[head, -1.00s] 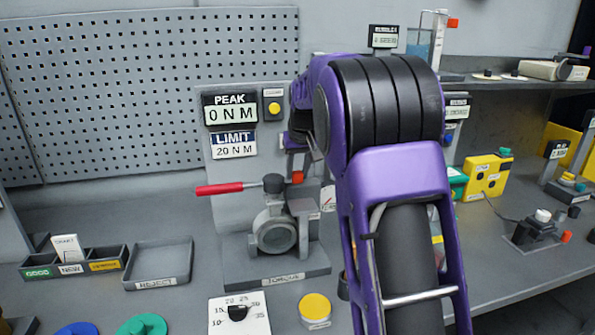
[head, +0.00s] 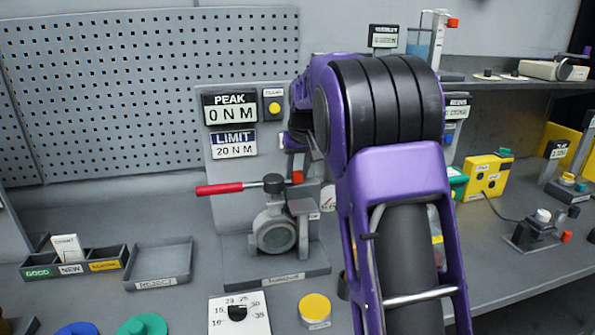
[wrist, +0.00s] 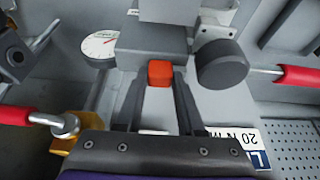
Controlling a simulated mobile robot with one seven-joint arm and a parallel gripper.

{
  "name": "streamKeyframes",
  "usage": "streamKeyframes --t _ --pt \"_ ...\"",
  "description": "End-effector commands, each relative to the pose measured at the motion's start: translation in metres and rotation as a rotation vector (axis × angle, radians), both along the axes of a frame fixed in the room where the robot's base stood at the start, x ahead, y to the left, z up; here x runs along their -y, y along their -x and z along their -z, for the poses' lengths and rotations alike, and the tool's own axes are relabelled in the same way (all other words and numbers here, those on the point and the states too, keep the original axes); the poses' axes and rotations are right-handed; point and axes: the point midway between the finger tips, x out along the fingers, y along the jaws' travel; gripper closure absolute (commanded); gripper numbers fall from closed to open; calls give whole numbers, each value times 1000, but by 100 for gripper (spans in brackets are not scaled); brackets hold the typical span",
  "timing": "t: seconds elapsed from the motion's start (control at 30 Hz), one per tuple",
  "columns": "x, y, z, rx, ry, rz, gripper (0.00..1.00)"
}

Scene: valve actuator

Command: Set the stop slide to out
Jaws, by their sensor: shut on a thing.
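The stop slide's orange-red knob (wrist: 160,73) is between my gripper's fingertips (wrist: 157,80) in the wrist view, at the edge of a dark grey block (wrist: 155,38). My gripper is shut on it. In the head view the red knob (head: 298,177) shows just above the valve actuator (head: 277,230), beside my purple arm. My fingers there are mostly hidden behind the arm. The valve actuator has a red-handled lever (head: 220,188) pointing left.
The panel behind holds the PEAK display (head: 230,108), reading 0 N M, and the LIMIT sign (head: 233,145). A round dial gauge (wrist: 101,45) is beside the block. A reject tray (head: 160,262) and a yellow button (head: 314,308) are on the bench.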

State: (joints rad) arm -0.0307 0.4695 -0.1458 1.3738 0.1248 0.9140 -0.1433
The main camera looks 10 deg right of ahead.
Motion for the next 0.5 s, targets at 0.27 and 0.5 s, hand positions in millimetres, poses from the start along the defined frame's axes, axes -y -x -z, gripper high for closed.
streamKeyframes --t 0.27,0.5 --pt "0 0 -1 1 0 0 100" --pt "10 0 -1 1 0 3 100"
